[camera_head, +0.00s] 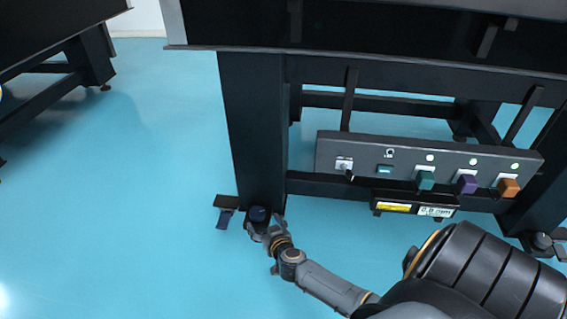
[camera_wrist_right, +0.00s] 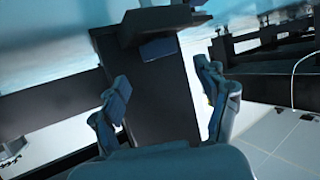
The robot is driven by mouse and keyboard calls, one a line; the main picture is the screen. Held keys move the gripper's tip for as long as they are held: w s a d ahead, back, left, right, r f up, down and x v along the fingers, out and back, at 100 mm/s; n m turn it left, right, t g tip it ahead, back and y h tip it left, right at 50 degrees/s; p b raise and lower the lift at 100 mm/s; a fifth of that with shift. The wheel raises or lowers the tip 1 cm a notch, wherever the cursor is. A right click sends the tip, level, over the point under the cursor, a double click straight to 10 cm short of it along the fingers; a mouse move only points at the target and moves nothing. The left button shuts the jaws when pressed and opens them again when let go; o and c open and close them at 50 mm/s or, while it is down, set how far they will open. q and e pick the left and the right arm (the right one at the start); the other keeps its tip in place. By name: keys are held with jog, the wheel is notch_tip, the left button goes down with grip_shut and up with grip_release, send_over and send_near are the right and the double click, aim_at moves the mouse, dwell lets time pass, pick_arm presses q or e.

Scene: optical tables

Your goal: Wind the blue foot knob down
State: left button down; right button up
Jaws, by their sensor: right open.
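The blue foot knob (camera_head: 258,213) is a small dark blue round knob at the base of the near table leg (camera_head: 252,130) in the head view. My right gripper (camera_head: 262,227) is at the knob, its fingers open around or just in front of it; I cannot tell whether they touch it. In the right wrist view my right gripper (camera_wrist_right: 165,95) has its two fingers spread apart, with the dark leg behind the gap. My left gripper is not in view.
A dark blue pedal-like plate (camera_head: 223,219) sticks out left of the leg. A grey control panel (camera_head: 420,168) with green, purple and orange knobs hangs under the tabletop at right. Another dark table (camera_head: 60,40) stands at the far left. The blue floor (camera_head: 120,220) is clear at left.

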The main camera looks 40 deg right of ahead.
jog(key=s+a+r+n+g+y+p, duration=0.1)
jog(key=s+a+r+p, duration=0.1)
jog(key=s+p, duration=0.4)
jog(key=s+a+r+n+g+y+p, duration=0.1)
jog(key=s+a+r+y+p, duration=0.1)
jog(key=s+p, duration=0.5)
jog(key=s+a+r+n+g+y+p, duration=0.1)
jog(key=s+a+p, duration=0.4)
jog(key=p, duration=0.9)
notch_tip(320, 180, up, 3)
jog(key=shift+s+a+f+n+g+p, duration=0.25)
jog(key=shift+s+n+g, duration=0.3)
jog(key=shift+s, duration=0.3)
